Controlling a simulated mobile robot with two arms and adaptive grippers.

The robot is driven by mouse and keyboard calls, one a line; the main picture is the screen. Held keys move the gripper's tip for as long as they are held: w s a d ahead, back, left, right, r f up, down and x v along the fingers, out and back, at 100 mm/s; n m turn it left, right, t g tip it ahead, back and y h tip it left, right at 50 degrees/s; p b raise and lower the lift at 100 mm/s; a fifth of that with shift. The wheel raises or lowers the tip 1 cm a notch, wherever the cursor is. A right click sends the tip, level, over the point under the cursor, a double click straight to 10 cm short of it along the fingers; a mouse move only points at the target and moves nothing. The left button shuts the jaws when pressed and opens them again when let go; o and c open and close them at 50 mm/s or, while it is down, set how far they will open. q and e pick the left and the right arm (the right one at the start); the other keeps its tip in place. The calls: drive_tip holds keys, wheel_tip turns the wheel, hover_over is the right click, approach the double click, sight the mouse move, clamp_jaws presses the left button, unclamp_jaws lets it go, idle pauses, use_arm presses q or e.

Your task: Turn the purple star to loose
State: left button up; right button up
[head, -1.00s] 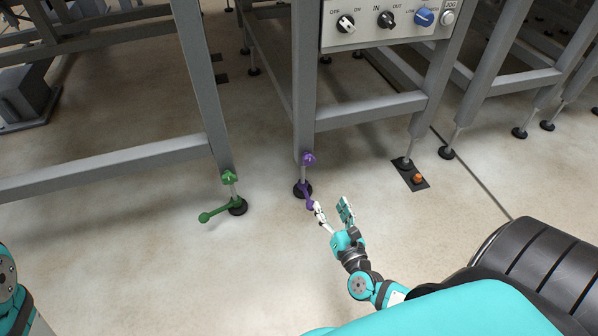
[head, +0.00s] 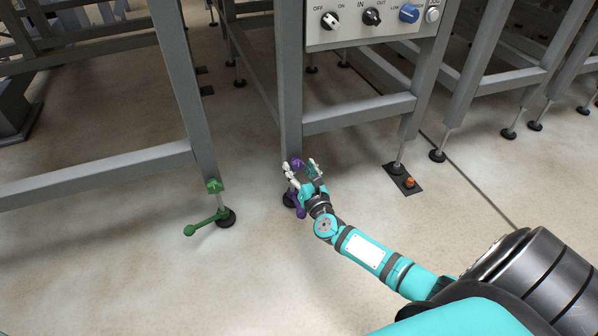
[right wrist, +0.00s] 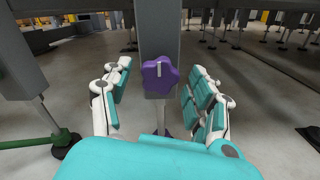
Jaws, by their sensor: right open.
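The purple star (right wrist: 160,76) is a lobed knob on the foot of a grey table leg, centred in the right wrist view. In the head view the purple star (head: 297,164) shows just beyond my right gripper (head: 302,168), partly covered by it. In the right wrist view my right gripper (right wrist: 155,95) is open, with one finger on each side of the star. I see no clear contact. A purple lever (head: 299,205) hangs at the same foot, partly hidden by my gripper. My left gripper is not in view.
A green star (head: 215,186) and green lever (head: 205,226) are on the neighbouring leg to the left. A control panel (head: 372,20) with knobs is above. A dark floor plate (head: 403,184) with an orange piece lies to the right. The floor in front is clear.

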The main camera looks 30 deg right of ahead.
drive_tip(key=shift+w, duration=0.15)
drive_tip(key=shift+c, duration=0.3)
drive_tip(key=c, duration=1.1)
